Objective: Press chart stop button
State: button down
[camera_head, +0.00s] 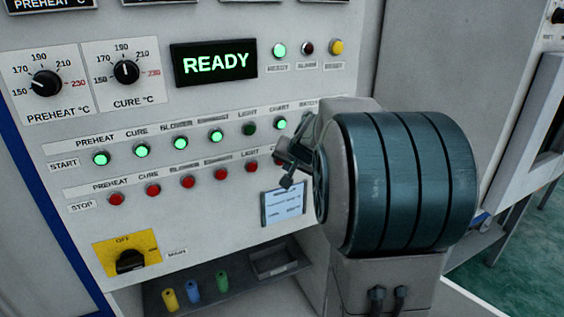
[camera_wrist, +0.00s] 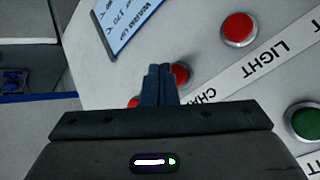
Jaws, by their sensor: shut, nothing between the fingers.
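The chart stop button (camera_wrist: 183,72) is red and shows in the wrist view just right of my fingertips, partly hidden behind them. The "CHA..." label (camera_wrist: 207,96) beside it is cut off by my gripper. In the head view my gripper (camera_head: 287,182) is in front of the right end of the stop row and hides much of that area. In the wrist view my gripper (camera_wrist: 160,68) has its dark fingers together and empty. I cannot tell whether the fingertips touch the button or panel.
The light stop button (camera_wrist: 238,28) and another red button (camera_wrist: 134,102) flank it. The chart start button (camera_head: 279,122) glows green above; the light start button (camera_head: 249,127) is dark. A paper card (camera_head: 284,208) hangs below. The display (camera_head: 214,64) reads READY.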

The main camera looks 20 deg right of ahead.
jog(key=shift+w, duration=0.15)
dwell(0.4)
jog(key=shift+w, duration=0.3)
jog(key=shift+w, duration=0.45)
dwell(0.6)
jog(key=shift+s, duration=0.1)
jog(key=shift+s+b, duration=0.5)
jog(key=shift+s, duration=0.3)
jog(key=shift+s+d+b, duration=0.1)
jog(key=shift+s+b, duration=0.95)
jog(key=shift+s, duration=1.45)
